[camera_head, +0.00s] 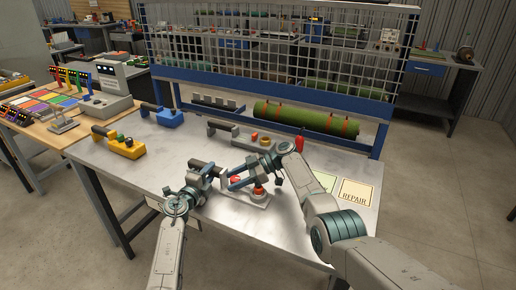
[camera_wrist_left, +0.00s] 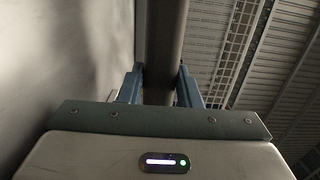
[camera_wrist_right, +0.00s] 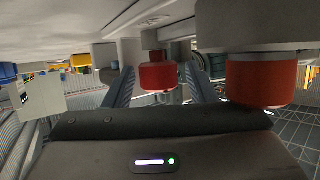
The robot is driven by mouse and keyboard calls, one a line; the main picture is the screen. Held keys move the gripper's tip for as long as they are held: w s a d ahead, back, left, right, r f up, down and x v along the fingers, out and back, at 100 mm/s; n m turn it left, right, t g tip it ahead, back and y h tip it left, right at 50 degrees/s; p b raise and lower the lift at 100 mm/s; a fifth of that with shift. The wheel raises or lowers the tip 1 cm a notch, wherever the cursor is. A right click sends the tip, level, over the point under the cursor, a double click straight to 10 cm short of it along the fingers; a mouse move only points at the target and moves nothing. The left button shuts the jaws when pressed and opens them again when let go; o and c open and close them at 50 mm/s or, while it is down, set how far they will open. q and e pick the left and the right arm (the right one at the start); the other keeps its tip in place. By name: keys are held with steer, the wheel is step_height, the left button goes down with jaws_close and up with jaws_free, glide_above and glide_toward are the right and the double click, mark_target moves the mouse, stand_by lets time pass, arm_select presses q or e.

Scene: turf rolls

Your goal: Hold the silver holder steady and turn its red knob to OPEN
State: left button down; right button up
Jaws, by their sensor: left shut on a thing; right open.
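The silver holder (camera_head: 256,201) lies on the metal bench in front of me, with a dark handle at its left end. My left gripper (camera_head: 206,174) is shut on that handle; the left wrist view shows the dark bar (camera_wrist_left: 165,45) between its fingers. Two red parts sit on the holder: one (camera_head: 236,180) by my right fingers and one (camera_head: 258,191) farther right. My right gripper (camera_head: 232,181) is open. In the right wrist view, one red part (camera_wrist_right: 157,75) is between its fingers and a larger-looking one (camera_wrist_right: 262,80) is at the right. Any OPEN marking is unreadable.
A grey holder (camera_head: 240,138), a yellow holder (camera_head: 123,146) and a blue holder (camera_head: 165,116) lie farther back. A green turf roll (camera_head: 305,118) lies by the wire mesh rack. A REPAIR card (camera_head: 357,194) and a pale green card (camera_head: 325,182) lie at the right.

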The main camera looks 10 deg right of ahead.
steer(key=shift+m+t, duration=0.4)
steer(key=m+t+h, duration=0.1)
steer(key=m+t, duration=0.3)
steer(key=t, duration=0.1)
steer(key=shift+a+m, duration=0.1)
steer(key=shift+m, duration=0.2)
steer(key=m+t+h, duration=0.5)
steer(key=m+t, duration=0.1)
steer(key=shift+r+m, duration=0.1)
steer(key=shift+m, duration=0.2)
steer(key=v, duration=1.2)
steer(key=w+d+r+m+t+h, duration=0.55)
steer(key=w+d+m+h, duration=0.3)
steer(key=d+m, duration=0.3)
step_height(320, 180, up, 14)
steer(key=w+d+m+t+h, duration=0.1)
steer(key=w+m+t+h, duration=0.1)
steer(key=m+t, duration=0.4)
steer(key=shift+w+d+f+m, duration=0.15)
steer(key=shift+w+d+m, duration=0.15)
steer(key=shift+m, duration=0.25)
